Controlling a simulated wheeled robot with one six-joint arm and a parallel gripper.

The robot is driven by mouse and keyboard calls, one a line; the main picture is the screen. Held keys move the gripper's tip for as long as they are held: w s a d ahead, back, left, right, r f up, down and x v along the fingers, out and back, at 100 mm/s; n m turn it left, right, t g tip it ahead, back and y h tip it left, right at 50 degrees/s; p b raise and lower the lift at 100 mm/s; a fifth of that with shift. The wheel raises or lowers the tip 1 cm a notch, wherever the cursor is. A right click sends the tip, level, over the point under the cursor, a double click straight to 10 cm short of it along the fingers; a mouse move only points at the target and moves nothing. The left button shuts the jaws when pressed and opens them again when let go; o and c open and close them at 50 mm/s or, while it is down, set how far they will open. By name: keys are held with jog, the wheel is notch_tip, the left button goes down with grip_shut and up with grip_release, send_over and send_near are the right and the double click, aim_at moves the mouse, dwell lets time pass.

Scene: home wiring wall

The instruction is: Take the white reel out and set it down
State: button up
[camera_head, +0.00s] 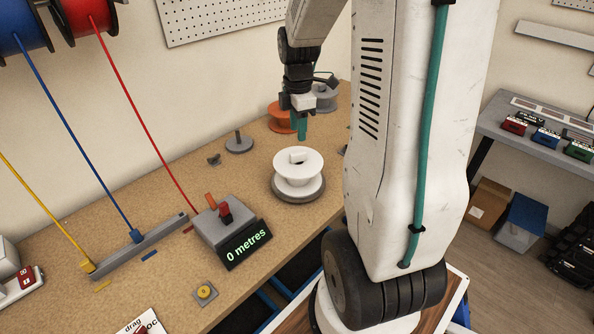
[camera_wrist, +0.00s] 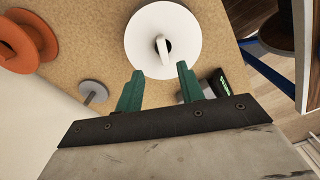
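The white reel (camera_head: 297,172) sits upright on a round grey base on the wooden bench, with a post showing in its centre hole. In the wrist view the white reel (camera_wrist: 163,40) is seen from above, just beyond the fingertips. My gripper (camera_head: 301,127) is above the bench, up and behind the reel in the head view, pointing down. In the wrist view its two green fingers (camera_wrist: 158,76) are spread apart with nothing between them. They appear apart from the reel, though the exact gap is hard to tell.
Behind my gripper stand an orange reel (camera_head: 281,117) and a grey reel (camera_head: 324,98). An empty grey spindle base (camera_head: 239,145) lies left of the white reel. A metre counter (camera_head: 232,227) reading "0 metres" stands nearer, with coloured wires to its left. Bare bench lies around the reel's left.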

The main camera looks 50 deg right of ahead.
aim_at(298, 153)
jog(key=f, duration=0.7)
jog(key=shift+s+a+f, duration=0.15)
jog(key=shift+s+f, duration=0.05)
jog(key=shift+f, duration=0.15)
grip_shut()
